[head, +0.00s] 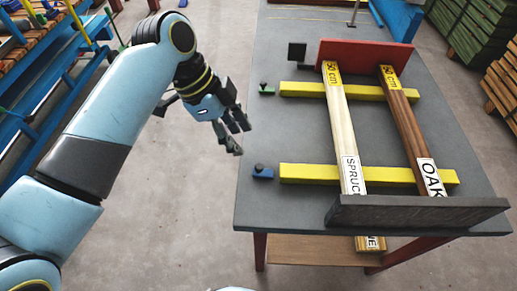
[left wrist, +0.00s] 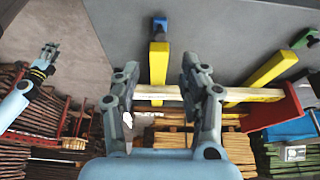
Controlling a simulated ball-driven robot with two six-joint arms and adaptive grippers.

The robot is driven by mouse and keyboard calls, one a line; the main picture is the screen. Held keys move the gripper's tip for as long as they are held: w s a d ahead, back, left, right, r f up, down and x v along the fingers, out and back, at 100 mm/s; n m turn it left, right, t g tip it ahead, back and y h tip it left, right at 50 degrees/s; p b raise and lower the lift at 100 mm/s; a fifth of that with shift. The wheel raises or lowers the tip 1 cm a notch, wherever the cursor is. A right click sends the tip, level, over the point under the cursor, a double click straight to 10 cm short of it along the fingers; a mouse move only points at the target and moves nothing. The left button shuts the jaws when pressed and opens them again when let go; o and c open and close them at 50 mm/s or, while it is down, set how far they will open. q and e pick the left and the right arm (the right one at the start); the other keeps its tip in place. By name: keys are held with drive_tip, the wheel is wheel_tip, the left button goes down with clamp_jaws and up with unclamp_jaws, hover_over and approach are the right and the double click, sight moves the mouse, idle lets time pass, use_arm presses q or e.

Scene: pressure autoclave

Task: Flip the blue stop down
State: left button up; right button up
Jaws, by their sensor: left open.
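The blue stop (head: 262,172) is a small blue block with a dark knob, at the table's left edge by the end of the near yellow bar (head: 310,174). It also shows in the left wrist view (left wrist: 159,23), past the fingers at the bar's end. I cannot tell whether its flap is up or down. My left gripper (head: 233,135) is open and empty, in the air left of the table, apart from the stop. In the left wrist view, its fingers (left wrist: 160,90) stand either side of the bar in the picture. My right gripper (left wrist: 47,57) is small at the left there.
A green stop (head: 265,89) sits by the far yellow bar (head: 303,89). Spruce (head: 342,125) and oak (head: 405,125) strips lie across both bars, between a red plate (head: 350,51) and dark front board (head: 420,211). A black plate (head: 297,52) stands behind.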

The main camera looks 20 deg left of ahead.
sight(258, 166)
use_arm(q)
drive_tip(key=x, duration=1)
drive_tip(key=shift+f, duration=0.3)
clamp_jaws()
